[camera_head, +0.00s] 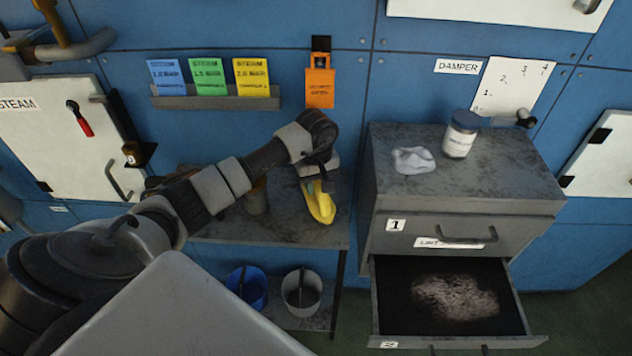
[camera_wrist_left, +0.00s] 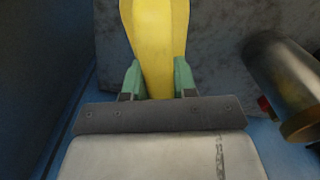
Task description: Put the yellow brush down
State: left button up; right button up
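The yellow brush (camera_head: 320,205) is at my left gripper (camera_head: 312,183), over the dark grey side table (camera_head: 305,232) in the head view. In the left wrist view the green fingertips (camera_wrist_left: 158,82) sit on both sides of the yellow brush (camera_wrist_left: 155,35), pressed against its narrow part. The brush looks close to the tabletop; I cannot tell whether it touches it. My right gripper is in neither view.
A metal cylinder (camera_wrist_left: 285,80) stands beside the brush in the left wrist view. A blue bucket (camera_head: 248,286) and a grey bucket (camera_head: 301,292) are on the lower shelf. To the right, a cabinet (camera_head: 460,190) has an open lower drawer (camera_head: 385,310), with a jar (camera_head: 461,135) and a cloth (camera_head: 413,160) on top.

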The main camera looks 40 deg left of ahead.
pick_arm(q)
jog(key=o, duration=0.5)
jog(key=shift+c, duration=0.2)
jog(key=shift+r+p, duration=0.2)
jog(key=shift+p, duration=0.1)
jog(key=shift+r, duration=0.3)
notch_tip(320, 180, up, 11)
jog(key=b, duration=0.3)
jog(key=shift+r, duration=0.15)
